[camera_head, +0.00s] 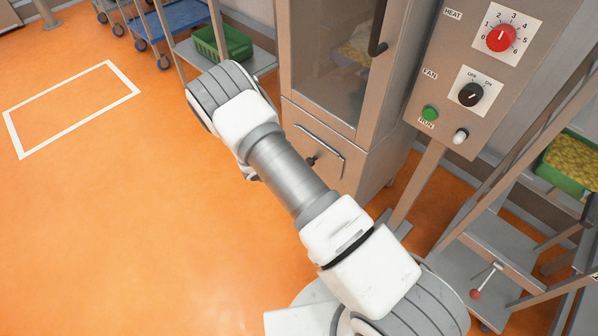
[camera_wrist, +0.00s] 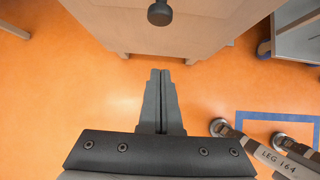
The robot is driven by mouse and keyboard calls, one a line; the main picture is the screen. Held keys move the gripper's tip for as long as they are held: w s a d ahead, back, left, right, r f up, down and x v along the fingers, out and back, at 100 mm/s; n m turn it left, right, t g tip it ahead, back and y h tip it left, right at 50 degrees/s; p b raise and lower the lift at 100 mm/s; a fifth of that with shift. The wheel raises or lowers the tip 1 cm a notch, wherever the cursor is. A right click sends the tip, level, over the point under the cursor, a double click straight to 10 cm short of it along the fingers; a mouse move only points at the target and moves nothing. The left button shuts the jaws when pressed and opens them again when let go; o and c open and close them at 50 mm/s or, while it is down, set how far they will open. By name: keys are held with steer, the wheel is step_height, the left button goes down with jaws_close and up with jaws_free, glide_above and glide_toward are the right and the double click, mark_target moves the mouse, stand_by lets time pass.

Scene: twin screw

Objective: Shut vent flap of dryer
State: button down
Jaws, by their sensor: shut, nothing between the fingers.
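The dryer is a steel cabinet with a glazed door (camera_head: 325,60) above a lower front panel (camera_head: 300,122). A thin bar handle (camera_head: 320,137) and a black knob (camera_head: 312,161) are on its lower front. I cannot tell which part is the vent flap or how far it stands open; my arm covers some of this area. In the wrist view, a black knob (camera_wrist: 159,13) stands out from a steel face (camera_wrist: 205,28) at the top. My gripper (camera_wrist: 160,72) is shut and empty, its fingertips below that steel face in the picture and apart from the knob.
A control panel (camera_head: 455,85) with a red dial and black switch stands right of the dryer. A steel rack (camera_head: 490,235) is at the right, and a shelf with a green crate (camera_head: 222,43) is behind. Open orange floor (camera_head: 90,220) lies left.

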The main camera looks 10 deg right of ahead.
steer(key=s+a+r+p, duration=0.2)
steer(key=s+a+r, duration=0.1)
steer(key=a+r, duration=0.1)
steer(key=shift+s+a+r, duration=0.35)
steer(key=shift+s+a, duration=0.05)
steer(key=shift+a, duration=0.2)
steer(key=s+d+r+m, duration=0.1)
steer(key=d+r+m, duration=0.25)
steer(key=r, duration=0.65)
steer(key=s+d+r+m+g+y, duration=0.15)
steer(key=r+m, duration=0.35)
steer(key=r, duration=0.5)
steer(key=d+r+m, duration=0.4)
steer(key=r+m, duration=0.1)
steer(key=r, duration=0.5)
steer(key=s+d+r+m+t+y, duration=0.1)
steer(key=s+r+m+y, duration=0.1)
steer(key=s+r+m, duration=0.7)
steer(key=s+d+r+m+t+y, duration=0.1)
steer(key=s+r+m+t+y, duration=0.15)
steer(key=s+r, duration=0.75)
step_height(320, 180, up, 19)
steer(key=s+p, duration=0.2)
steer(key=p, duration=2)
steer(key=shift+s+d+f+g, duration=0.15)
steer(key=shift+s+d+g, duration=0.1)
steer(key=shift+s+g, duration=0.15)
